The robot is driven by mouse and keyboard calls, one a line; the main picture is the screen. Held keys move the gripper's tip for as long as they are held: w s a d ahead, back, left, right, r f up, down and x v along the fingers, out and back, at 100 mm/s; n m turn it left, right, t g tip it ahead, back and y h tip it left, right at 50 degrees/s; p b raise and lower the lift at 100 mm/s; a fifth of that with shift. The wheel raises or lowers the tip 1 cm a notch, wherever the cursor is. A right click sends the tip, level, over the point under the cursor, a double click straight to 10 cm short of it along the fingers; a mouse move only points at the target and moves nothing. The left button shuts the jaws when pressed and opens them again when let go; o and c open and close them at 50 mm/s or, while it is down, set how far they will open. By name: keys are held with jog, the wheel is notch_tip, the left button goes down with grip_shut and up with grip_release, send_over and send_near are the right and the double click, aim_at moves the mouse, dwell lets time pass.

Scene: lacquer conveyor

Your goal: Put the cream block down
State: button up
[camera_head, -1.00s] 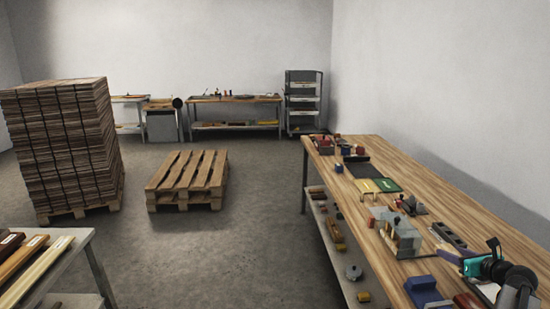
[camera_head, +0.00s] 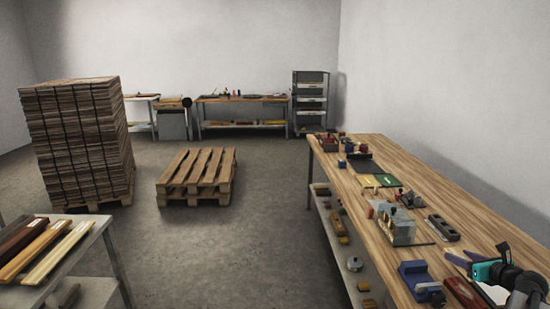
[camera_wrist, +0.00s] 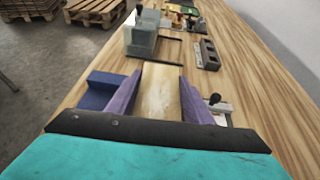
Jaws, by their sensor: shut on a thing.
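The cream block (camera_wrist: 160,92) is between the two purple fingers of my gripper (camera_wrist: 158,84) in the wrist view. The gripper is shut on it, and the block points forward over the wooden workbench (camera_wrist: 255,110). The block's near end is hidden behind the dark edge of the gripper. In the head view my gripper (camera_head: 464,260) is at the lower right over the bench, its teal body partly cut by dark arm parts. I cannot make out the block clearly there, nor whether it touches the bench top.
A blue vise-like tool (camera_head: 418,281) is left of my gripper. A clear box (camera_head: 401,228) and a dark strip (camera_head: 443,228) lie farther along the bench. The bench's right side is fairly clear. A pallet (camera_head: 197,177) and a side table (camera_head: 75,235) stand left.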

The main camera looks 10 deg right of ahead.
jog(key=shift+s+a, duration=0.1)
jog(key=w+a+y, duration=0.1)
jog(key=w+a, duration=0.2)
jog(key=a, duration=0.1)
jog(key=w+a+n+y, duration=0.1)
jog(key=w+a, duration=0.1)
jog(key=a, duration=0.3)
jog(key=w+a+n, duration=0.1)
jog(key=w+a, duration=0.2)
jog(key=a, duration=0.2)
jog(key=shift+w+f+y, duration=0.2)
jog(key=shift+w+y, duration=0.1)
jog(key=shift+y, duration=0.1)
jog(key=w+a+n+g+y, duration=0.1)
jog(key=a+n+g+y, duration=0.35)
jog(key=a, duration=2.55)
jog(key=s+a+n+g+y, duration=0.1)
jog(key=s+a+n+y, duration=0.3)
jog(key=a, duration=0.6)
jog(key=shift+s+f, duration=0.3)
jog(key=shift+s, duration=1.1)
jog(key=shift+n, duration=0.25)
notch_tip(320, 180, up, 7)
jog(key=p, duration=0.7)
jog(key=shift+f, duration=0.1)
